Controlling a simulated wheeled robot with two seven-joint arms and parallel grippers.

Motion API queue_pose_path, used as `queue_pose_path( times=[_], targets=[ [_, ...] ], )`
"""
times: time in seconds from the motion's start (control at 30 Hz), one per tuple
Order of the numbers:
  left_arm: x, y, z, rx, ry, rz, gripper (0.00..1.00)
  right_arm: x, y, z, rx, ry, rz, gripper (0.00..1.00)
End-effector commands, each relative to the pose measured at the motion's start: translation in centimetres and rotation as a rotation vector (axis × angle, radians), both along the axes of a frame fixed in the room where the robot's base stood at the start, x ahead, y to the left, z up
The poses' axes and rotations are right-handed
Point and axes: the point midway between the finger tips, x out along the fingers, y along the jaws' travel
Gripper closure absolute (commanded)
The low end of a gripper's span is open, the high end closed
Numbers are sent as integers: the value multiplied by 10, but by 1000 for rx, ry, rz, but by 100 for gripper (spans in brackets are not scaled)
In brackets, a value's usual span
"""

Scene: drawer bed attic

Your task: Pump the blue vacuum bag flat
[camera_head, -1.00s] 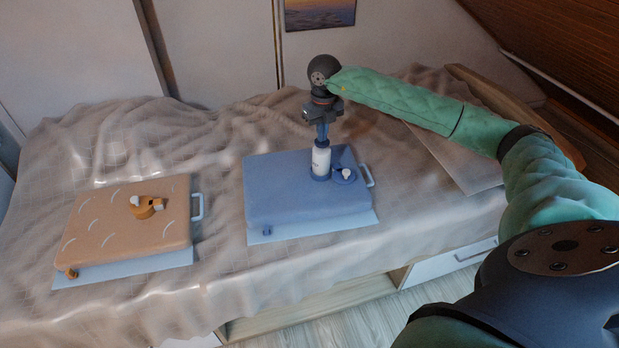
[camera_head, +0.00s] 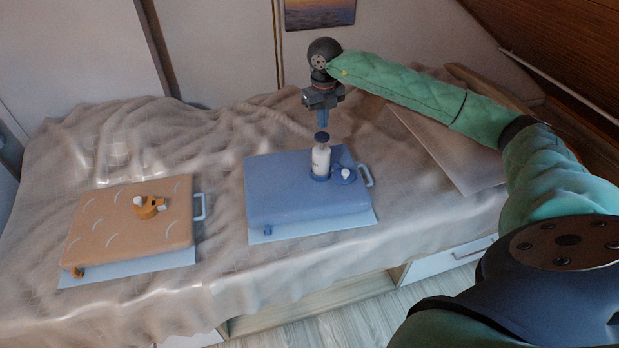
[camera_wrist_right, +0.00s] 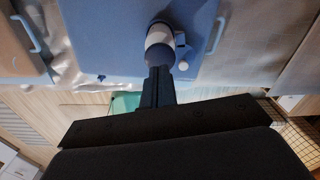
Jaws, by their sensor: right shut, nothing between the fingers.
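The blue vacuum bag (camera_head: 285,195) lies on the bed and still looks thick; it also shows in the right wrist view (camera_wrist_right: 110,35). A white pump (camera_head: 321,162) with a dark blue top (camera_head: 322,138) stands upright on the bag's right part. Its white body also shows in the right wrist view (camera_wrist_right: 160,36). A round blue cap with a white knob (camera_head: 345,175) sits beside the pump. My left gripper is not in view.
An orange bag (camera_head: 120,225) with an orange valve piece (camera_head: 148,207) lies to the left on the bed. The rumpled bedspread (camera_head: 215,140) surrounds both bags. A flat pale panel (camera_head: 450,150) lies to the right, under my right arm.

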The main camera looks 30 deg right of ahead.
Motion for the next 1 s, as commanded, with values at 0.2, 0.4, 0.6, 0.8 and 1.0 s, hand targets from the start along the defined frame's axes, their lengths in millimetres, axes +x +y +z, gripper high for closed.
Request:
queue_pose_path(
  times=[0.2,0.4,0.6,0.8,1.0],
  targets=[
    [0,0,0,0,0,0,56,0,0,0,0,0,0,100],
    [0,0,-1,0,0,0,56,0,0,-2,0,0,0,100],
    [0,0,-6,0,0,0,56,0,0,-10,0,1,0,100],
    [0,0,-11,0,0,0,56,0,0,-18,0,1,0,100],
    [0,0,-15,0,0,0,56,0,0,-26,0,0,0,100]
  ],
)
